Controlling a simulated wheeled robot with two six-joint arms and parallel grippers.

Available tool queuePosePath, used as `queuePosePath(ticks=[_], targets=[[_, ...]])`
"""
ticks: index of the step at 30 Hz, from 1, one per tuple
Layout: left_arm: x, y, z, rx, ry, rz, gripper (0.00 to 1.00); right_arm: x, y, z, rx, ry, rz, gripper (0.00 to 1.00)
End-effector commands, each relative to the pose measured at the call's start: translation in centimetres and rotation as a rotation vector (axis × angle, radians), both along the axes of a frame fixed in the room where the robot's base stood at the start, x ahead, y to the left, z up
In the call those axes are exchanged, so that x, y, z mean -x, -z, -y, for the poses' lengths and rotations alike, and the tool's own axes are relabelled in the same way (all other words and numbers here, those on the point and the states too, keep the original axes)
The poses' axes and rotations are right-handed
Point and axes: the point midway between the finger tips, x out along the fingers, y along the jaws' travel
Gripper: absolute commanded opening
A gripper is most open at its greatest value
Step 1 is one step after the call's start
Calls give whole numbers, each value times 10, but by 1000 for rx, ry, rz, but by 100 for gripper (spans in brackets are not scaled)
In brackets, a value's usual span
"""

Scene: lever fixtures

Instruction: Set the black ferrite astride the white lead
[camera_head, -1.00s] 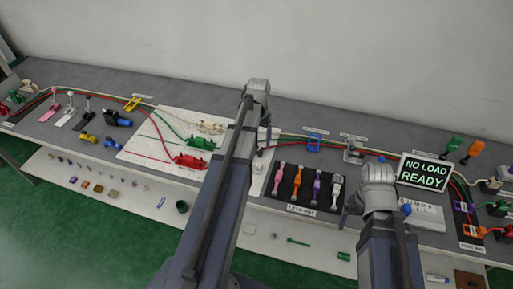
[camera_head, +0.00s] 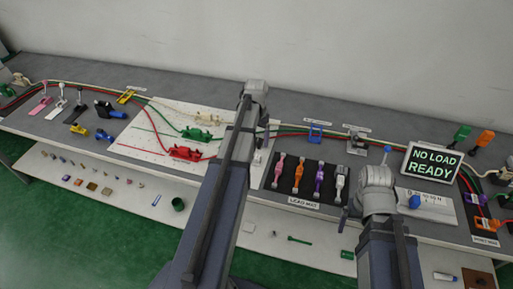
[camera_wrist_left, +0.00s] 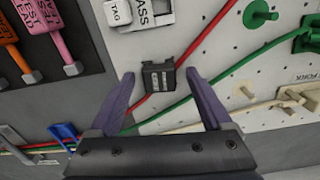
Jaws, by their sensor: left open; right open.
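The black ferrite (camera_wrist_left: 158,77), a small block with pale marks, shows in the left wrist view beside the red lead (camera_wrist_left: 212,38). In the head view I cannot make it out. The white lead (camera_wrist_left: 258,107) runs from a cream clip (camera_wrist_left: 292,98) leftward and passes behind my gripper; its cream clip also shows in the head view (camera_head: 208,118). My left gripper (camera_wrist_left: 159,73) is open, with the ferrite in sight between its fingertips and nothing gripped; its fingers are partly hidden in the head view (camera_head: 261,136). My right gripper (camera_head: 346,212) is open and empty.
The green lead (camera_wrist_left: 235,69) runs between the red and white leads. A blue guide (camera_head: 315,132) and a dark mat (camera_head: 310,181) with several coloured clamps lie right of my left arm. The display (camera_head: 432,163) reads NO LOAD READY. Red and green clips stand on the white board (camera_head: 150,125).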

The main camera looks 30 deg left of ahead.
Motion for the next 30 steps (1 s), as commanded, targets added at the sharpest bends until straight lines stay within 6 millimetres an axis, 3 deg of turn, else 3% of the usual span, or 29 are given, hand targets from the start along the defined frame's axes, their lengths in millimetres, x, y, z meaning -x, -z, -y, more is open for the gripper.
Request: queuePosePath(ticks=[1,10,30], targets=[[0,8,0,0,0,0,82,0,8,0,0,0,0,91],[0,7,0,0,0,0,80,0,7,0,0,0,0,91],[0,7,0,0,0,0,5,0,7,0,0,0,0,91]])
